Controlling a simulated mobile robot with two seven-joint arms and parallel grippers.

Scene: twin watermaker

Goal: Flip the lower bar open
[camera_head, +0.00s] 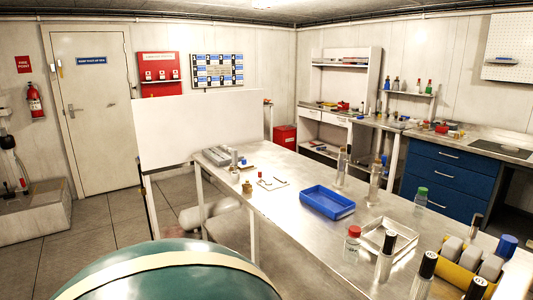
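I cannot make out a lower bar for certain in the head view. Neither of my grippers is in view. A large teal rounded body with a cream band (165,272) fills the bottom left, close to the camera. A closed cream door (100,125) with a small handle stands at the far left; no bar clearly shows across it.
A long metal workbench (275,205) runs from the centre to the lower right, holding a blue tray (327,202), a pale tray (383,252) and several bottles. A white panel (200,128) stands behind it.

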